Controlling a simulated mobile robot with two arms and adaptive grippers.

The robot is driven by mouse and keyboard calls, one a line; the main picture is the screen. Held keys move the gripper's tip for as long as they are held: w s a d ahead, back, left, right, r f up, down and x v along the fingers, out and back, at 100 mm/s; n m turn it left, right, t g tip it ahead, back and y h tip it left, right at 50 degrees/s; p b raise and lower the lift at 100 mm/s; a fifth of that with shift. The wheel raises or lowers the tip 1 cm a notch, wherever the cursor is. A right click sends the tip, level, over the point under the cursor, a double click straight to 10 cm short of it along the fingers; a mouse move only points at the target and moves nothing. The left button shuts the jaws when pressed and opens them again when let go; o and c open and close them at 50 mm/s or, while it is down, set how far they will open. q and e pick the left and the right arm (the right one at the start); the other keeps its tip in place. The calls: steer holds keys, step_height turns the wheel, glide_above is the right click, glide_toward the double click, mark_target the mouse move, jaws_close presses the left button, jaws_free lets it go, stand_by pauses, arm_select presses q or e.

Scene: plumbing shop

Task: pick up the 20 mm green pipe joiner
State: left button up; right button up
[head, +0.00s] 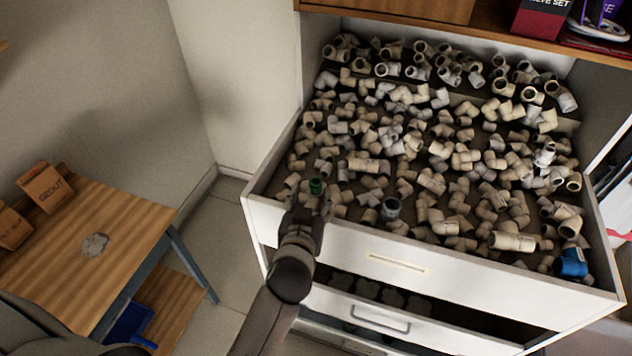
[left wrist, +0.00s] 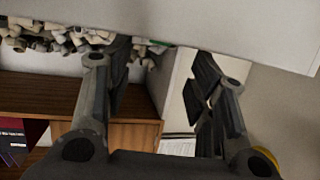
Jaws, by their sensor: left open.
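The green pipe joiner (head: 316,186) lies among pale fittings near the front left corner of the open top drawer (head: 345,237). My left gripper (head: 310,203) reaches over the drawer's front edge, with its fingertips just in front of the joiner in the head view. Its two fingers are apart with nothing between them, as the left wrist view (left wrist: 162,75) also shows. My right gripper is not in view.
Many beige and grey fittings (head: 365,165) crowd the drawer. A blue fitting (head: 571,263) lies at its front right and a dark grey one (head: 391,207) near the front. A lower drawer (head: 365,321) is partly open. A wooden table (head: 130,222) with boxes stands left.

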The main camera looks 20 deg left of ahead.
mark_target(316, 179)
arm_select(q)
steer(key=shift+p+x, duration=0.75)
steer(key=shift+x, duration=3.2)
steer(key=shift+s, duration=0.1)
steer(key=c, duration=0.8)
